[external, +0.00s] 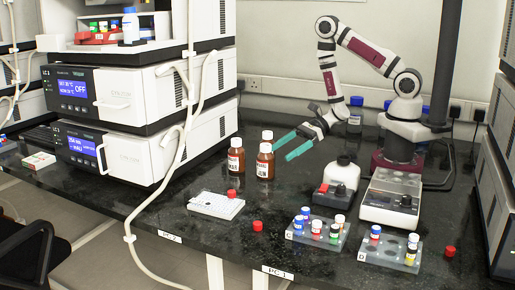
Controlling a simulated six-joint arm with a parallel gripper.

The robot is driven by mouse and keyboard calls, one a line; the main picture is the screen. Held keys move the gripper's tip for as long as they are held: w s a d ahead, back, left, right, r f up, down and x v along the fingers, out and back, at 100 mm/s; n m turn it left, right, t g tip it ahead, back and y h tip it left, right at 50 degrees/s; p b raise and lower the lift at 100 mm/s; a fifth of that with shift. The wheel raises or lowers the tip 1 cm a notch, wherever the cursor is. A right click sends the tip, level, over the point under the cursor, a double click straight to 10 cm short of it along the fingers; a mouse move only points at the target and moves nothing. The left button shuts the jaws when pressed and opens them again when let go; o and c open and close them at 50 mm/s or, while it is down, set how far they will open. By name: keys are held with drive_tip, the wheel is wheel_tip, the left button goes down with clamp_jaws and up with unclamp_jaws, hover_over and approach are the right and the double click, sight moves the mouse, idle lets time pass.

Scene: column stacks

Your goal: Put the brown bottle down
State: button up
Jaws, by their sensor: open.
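My gripper (281,152) has teal fingers that are spread open and point left and down. It is just right of the nearer bottle, at about the height of its upper half. Nothing is between the fingers. Whether a fingertip touches the bottle cannot be told from this view.
Stacked instruments (125,120) stand at left. A white plate with a red cap (232,194), vial racks (318,235) (388,246), a loose red cap (257,226) and small bench devices (336,194) (390,200) lie in front. Blue-capped bottles (356,115) stand behind my gripper.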

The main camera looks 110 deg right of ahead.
drive_tip(key=shift+s+r, duration=0.25)
drive_tip(key=a+r+n+g+y, duration=0.3)
drive_tip(key=a+r+n+y, duration=0.65)
drive_tip(key=a+r, duration=0.4)
drive_tip(key=s+a+r+n+g+y, duration=0.1)
drive_tip(key=s+a+r+n+g, duration=0.1)
drive_tip(key=s+a+n+g, duration=0.5)
drive_tip(key=s+a+r+n+g+h, duration=0.1)
drive_tip(key=s+a+n+g+h, duration=0.15)
drive_tip(key=s+n+g, duration=0.4)
drive_tip(key=s+d+n+t+h, duration=0.3)
drive_tip(key=s+d+n+h, duration=0.2)
drive_tip(key=s+d+h, duration=0.2)
drive_tip(key=shift+s+d+r+h, duration=0.15)
drive_tip(key=shift+s+d+h, duration=0.25)
drive_tip(key=shift+h, duration=0.4)
drive_tip(key=shift+o, duration=0.4)
drive_tip(key=shift+w+r, duration=0.1)
drive_tip(key=m+h, duration=0.2)
drive_tip(key=m, duration=0.1)
hover_over(268, 132)
drive_tip(key=f, duration=0.1)
wheel_tip(268, 132, down, 10)
drive_tip(key=shift+r, duration=0.2)
